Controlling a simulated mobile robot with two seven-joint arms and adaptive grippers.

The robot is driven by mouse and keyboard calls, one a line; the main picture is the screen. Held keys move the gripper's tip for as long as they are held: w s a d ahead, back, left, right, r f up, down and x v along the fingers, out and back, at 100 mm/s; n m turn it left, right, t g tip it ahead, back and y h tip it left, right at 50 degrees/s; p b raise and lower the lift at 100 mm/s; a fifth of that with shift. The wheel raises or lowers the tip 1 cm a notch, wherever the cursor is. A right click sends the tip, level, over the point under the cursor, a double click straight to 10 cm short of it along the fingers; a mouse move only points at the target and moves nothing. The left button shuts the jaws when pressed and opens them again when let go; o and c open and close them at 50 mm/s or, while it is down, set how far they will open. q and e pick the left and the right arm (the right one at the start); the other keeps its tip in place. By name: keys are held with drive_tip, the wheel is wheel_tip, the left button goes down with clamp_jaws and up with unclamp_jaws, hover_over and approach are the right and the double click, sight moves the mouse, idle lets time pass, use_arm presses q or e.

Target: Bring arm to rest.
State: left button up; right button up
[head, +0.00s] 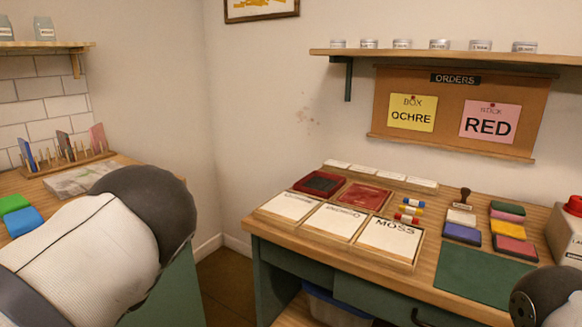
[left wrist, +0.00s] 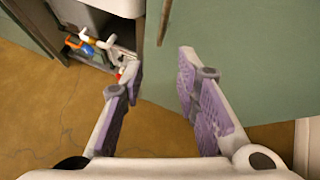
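My left arm (head: 90,245) comes in at the lower left of the head view, a white link with a dark grey rounded joint. Its gripper is out of that view. In the left wrist view my left gripper (left wrist: 160,65) is open, its two fingers with purple pads spread apart and nothing between them. It points toward green cabinet panels above a brown floor. A dark rounded part of my right arm (head: 545,297) shows at the lower right corner of the head view. My right gripper is not in view.
A wooden desk (head: 448,268) at the right holds trays, coloured blocks, a stamp and a green mat (head: 484,275). Another counter with blocks and a rack (head: 65,160) stands left. In the left wrist view, bottles (left wrist: 85,45) sit in an open cabinet.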

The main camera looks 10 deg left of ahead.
use_arm(q)
drive_tip(key=s+d+f+n+g+h, duration=0.1)
drive_tip(key=s+d+f+n+h, duration=0.15)
drive_tip(key=s+d+f, duration=0.35)
drive_tip(key=s+d+f+n+g+h, duration=0.25)
drive_tip(key=s+f, duration=0.25)
drive_tip(key=s, duration=0.4)
drive_tip(key=s+d+f+n+g+h, duration=0.1)
drive_tip(key=s+d+f+n+h, duration=0.15)
drive_tip(key=s+d+f, duration=0.35)
drive_tip(key=s+d+n+h, duration=0.1)
drive_tip(key=s+d+n, duration=0.4)
drive_tip(key=s, duration=0.3)
drive_tip(key=s+d+r+n+h, duration=0.1)
drive_tip(key=s+d+n+h, duration=0.1)
drive_tip(key=s+d+n, duration=0.4)
drive_tip(key=shift+s+r, duration=0.2)
drive_tip(key=shift+s, duration=1)
